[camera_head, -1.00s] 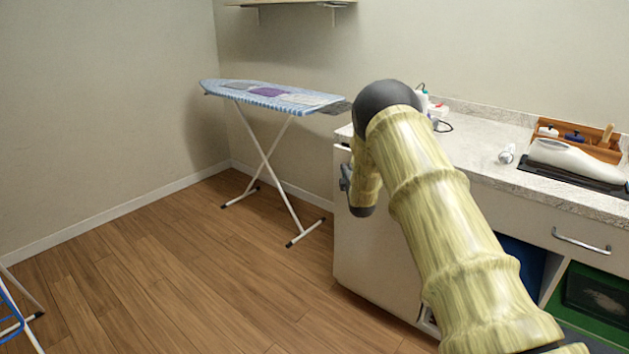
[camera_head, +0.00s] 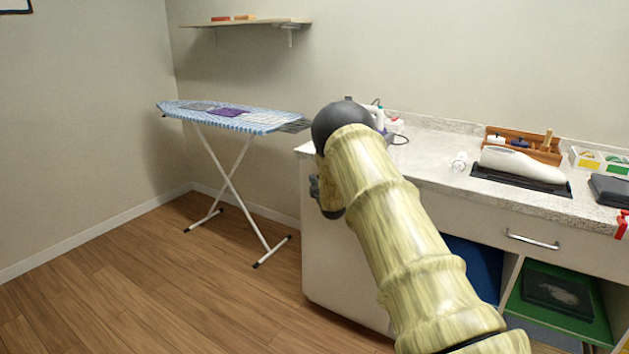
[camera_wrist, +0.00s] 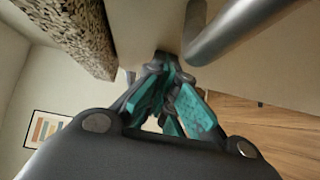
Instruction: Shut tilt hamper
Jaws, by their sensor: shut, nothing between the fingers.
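The white front panel (camera_head: 345,265) at the left end of the counter is probably the tilt hamper; my arm covers much of it, and I cannot tell how far it tilts. In the wrist view a pale panel (camera_wrist: 255,65) with a grey metal bar handle (camera_wrist: 232,28) lies just beyond my fingers. My gripper (camera_wrist: 168,68) is shut and empty, its teal-padded fingertips close to the panel, left of the bar. I cannot tell whether they touch it. In the head view only a dark bit of my gripper (camera_head: 315,187) shows beside the panel.
The speckled counter (camera_head: 435,165) runs right above a drawer with a handle (camera_head: 532,241) and open cubbies. Its edge (camera_wrist: 75,35) is close to my gripper in the wrist view. An ironing board (camera_head: 235,117) stands at the back left. The wooden floor (camera_head: 150,290) is clear at left.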

